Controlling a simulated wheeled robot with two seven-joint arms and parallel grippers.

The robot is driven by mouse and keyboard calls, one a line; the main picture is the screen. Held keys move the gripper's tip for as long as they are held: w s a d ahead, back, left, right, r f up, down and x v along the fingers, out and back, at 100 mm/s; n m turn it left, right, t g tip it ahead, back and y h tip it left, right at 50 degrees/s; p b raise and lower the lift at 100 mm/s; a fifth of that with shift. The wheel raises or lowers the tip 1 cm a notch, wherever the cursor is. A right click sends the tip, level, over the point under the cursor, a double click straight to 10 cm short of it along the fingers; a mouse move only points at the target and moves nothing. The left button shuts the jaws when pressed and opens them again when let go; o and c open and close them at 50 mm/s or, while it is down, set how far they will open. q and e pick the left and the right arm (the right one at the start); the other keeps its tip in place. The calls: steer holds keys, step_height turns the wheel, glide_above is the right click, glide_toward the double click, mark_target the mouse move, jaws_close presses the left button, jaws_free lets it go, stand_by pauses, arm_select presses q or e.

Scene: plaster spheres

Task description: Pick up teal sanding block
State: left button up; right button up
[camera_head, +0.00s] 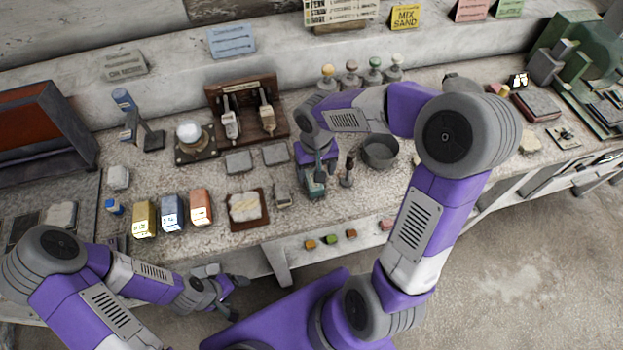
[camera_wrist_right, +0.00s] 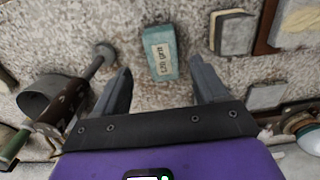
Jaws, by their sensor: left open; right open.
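The teal sanding block (camera_wrist_right: 161,50) lies on the stone bench top, with a pale lettered label on its face. In the head view the teal block (camera_head: 316,188) is partly covered by my right gripper (camera_head: 314,172). In the right wrist view my right gripper (camera_wrist_right: 160,76) is open, its two fingers spread with the block showing between and just beyond their tips; neither finger visibly touches it. My left gripper (camera_head: 240,294) is open and empty, low in front of the bench edge.
A dark-handled tool (camera_head: 347,170) and a grey bowl (camera_head: 380,152) stand close right of the block. A small grey block (camera_head: 283,197) and a wooden tray (camera_head: 262,222) lie to its left. Yellow (camera_head: 144,219), blue (camera_head: 172,212) and copper (camera_head: 201,207) blocks stand farther left.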

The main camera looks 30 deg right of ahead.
mark_target(314, 184)
steer(key=shift+s+f, duration=0.1)
steer(key=shift+f, duration=0.35)
steer(key=f+b, duration=0.1)
steer(key=f, duration=0.3)
steer(key=shift+a+f+b, duration=0.2)
steer(key=shift+f+b, duration=0.05)
steer(key=shift+b, duration=0.1)
steer(key=shift+c, duration=0.4)
steer(key=c, duration=1)
